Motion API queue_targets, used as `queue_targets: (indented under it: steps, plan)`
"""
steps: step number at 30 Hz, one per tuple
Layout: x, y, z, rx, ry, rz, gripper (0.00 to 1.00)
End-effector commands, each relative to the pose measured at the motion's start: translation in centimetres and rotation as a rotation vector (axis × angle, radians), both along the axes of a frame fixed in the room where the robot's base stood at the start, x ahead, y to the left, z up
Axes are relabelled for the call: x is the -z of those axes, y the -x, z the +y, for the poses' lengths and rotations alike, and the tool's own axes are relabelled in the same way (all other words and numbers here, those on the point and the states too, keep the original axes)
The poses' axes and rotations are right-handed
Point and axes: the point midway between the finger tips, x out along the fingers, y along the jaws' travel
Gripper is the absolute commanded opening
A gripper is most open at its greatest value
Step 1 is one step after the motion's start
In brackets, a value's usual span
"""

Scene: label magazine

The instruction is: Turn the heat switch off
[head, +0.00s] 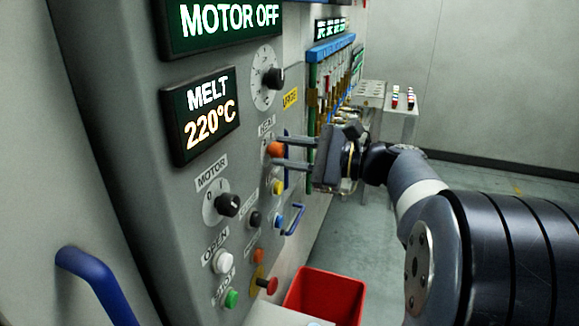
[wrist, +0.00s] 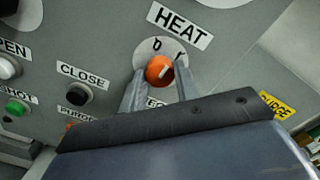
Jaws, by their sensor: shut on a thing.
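The heat switch is an orange round knob (wrist: 160,69) on a pale dial plate under the HEAT label (wrist: 180,24). Its white pointer line leans up and right, toward the I mark rather than the 0 mark. In the head view the orange knob (head: 274,149) is partly covered by the fingers. My gripper (head: 280,154) reaches in from the right, its two fingers on either side of the knob and shut on it. The fingers also show in the wrist view (wrist: 158,84), rising to the knob from below.
The MELT display (head: 207,113) reads 220°C, and the display above reads MOTOR OFF. The black MOTOR knob (head: 228,204), several push buttons and a blue handle (head: 294,219) stick out of the panel nearby. A red bin (head: 325,295) stands below.

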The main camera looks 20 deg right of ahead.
Motion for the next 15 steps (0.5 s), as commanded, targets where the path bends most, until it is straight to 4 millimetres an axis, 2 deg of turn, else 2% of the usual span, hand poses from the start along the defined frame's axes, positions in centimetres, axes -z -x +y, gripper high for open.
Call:
queue_targets:
  steps: [1,15]
  plan:
    - [0.59,0.03,0.02,-0.001,0.028,-0.038,0.08]
    - [0.45,0.08,0.07,-0.001,0.268,-0.369,0.08]
